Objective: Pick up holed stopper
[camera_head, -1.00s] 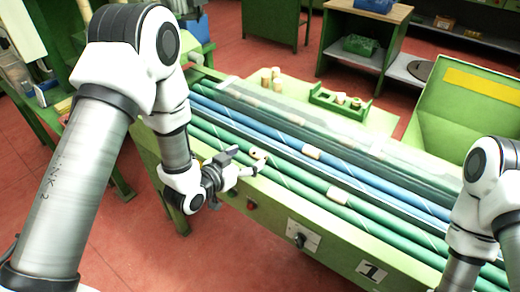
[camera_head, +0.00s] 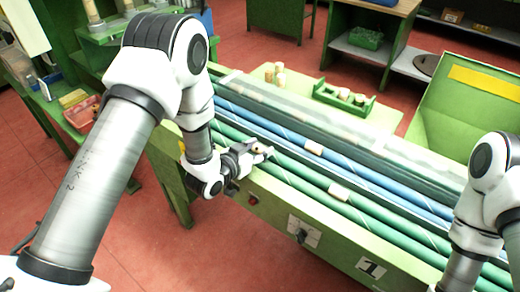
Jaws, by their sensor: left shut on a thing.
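My left gripper (camera_head: 264,152) is over the near green rollers at the left part of the sorting table. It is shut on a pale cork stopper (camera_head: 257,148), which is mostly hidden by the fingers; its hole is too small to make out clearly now. One light stopper (camera_head: 314,147) lies on the blue rollers to the right. Another stopper (camera_head: 339,192) lies on the near green rollers, further right. My right arm comes in at the right edge, and its gripper is out of the picture.
A green holder (camera_head: 326,97) with stoppers stands on the table's far side, with several loose stoppers (camera_head: 279,68) left of it. A clear cover (camera_head: 300,108) lies along the far rollers. A green chute (camera_head: 450,115) rises at right. A red switch (camera_head: 253,199) is on the front panel.

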